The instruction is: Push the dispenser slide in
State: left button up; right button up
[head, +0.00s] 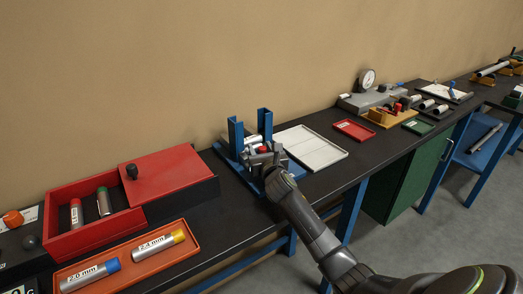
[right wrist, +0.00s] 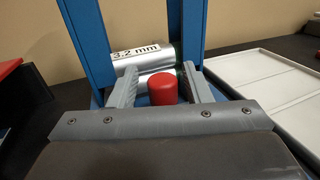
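The dispenser has a blue base (head: 233,161) and two blue uprights (head: 265,124). Silver cylinders lie between the uprights; the upper one (right wrist: 143,64) is labelled "3.2 mm" in the right wrist view. A red knob (right wrist: 162,89), seemingly the slide's handle, stands in front of them; it also shows in the head view (head: 263,149). My right gripper (right wrist: 160,86) is open at the dispenser's front, one finger on each side of the knob, with small visible gaps. The gripper body hides most of the slide and its near end. My left gripper is not in view.
A red box (head: 70,243) with marked cylinders and an orange tray (head: 112,280) with two more are left of the dispenser. A white tray (head: 312,148) is close on its right. A small red tray (head: 353,130) and a dial gauge (head: 367,79) are farther right.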

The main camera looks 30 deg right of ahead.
jog(key=shift+s, duration=0.15)
jog(key=v, duration=1.7)
jog(key=shift+s+a, duration=0.1)
jog(key=shift+a, duration=0.05)
